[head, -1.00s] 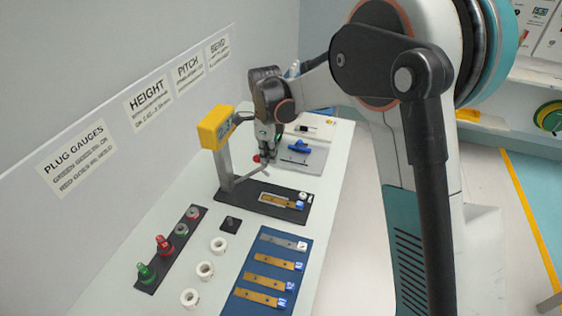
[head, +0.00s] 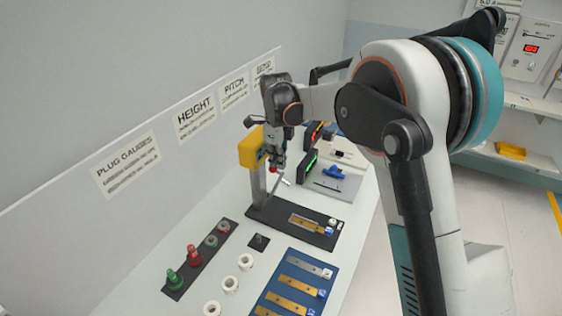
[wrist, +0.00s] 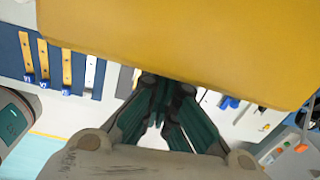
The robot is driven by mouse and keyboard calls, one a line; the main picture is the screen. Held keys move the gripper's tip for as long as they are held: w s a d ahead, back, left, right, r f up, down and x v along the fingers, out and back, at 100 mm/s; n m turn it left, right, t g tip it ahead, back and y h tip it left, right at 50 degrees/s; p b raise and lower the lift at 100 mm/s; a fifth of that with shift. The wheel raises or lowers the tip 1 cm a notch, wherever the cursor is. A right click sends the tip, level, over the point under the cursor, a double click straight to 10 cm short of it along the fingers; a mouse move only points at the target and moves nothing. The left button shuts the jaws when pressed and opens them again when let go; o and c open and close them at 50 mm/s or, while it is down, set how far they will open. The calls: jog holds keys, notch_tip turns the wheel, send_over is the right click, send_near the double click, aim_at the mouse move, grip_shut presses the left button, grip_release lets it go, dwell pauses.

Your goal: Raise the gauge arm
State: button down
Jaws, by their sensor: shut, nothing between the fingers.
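The height gauge has a yellow head (head: 251,148) on a grey upright post (head: 258,186), standing on a black base (head: 276,213). The yellow head also fills the top of the wrist view (wrist: 190,40). A thin grey gauge arm (head: 286,181) shows low beside the post, with a small red knob (head: 273,170) near it. My gripper (head: 277,167) points down just right of the head, close to the knob. Its fingers meet in the wrist view (wrist: 160,85), with nothing held. Whether they touch the arm is hidden.
A brass strip (head: 307,224) lies on the gauge base. In front are a blue tray (head: 272,297) of strips, white rings (head: 245,262) and a black rack (head: 203,252) of red and green plugs. A grey plate (head: 330,185) with a blue tool lies behind. The wall is at left.

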dwell(0.4)
notch_tip(320, 180, up, 12)
jog(key=shift+s, duration=0.25)
dwell(0.4)
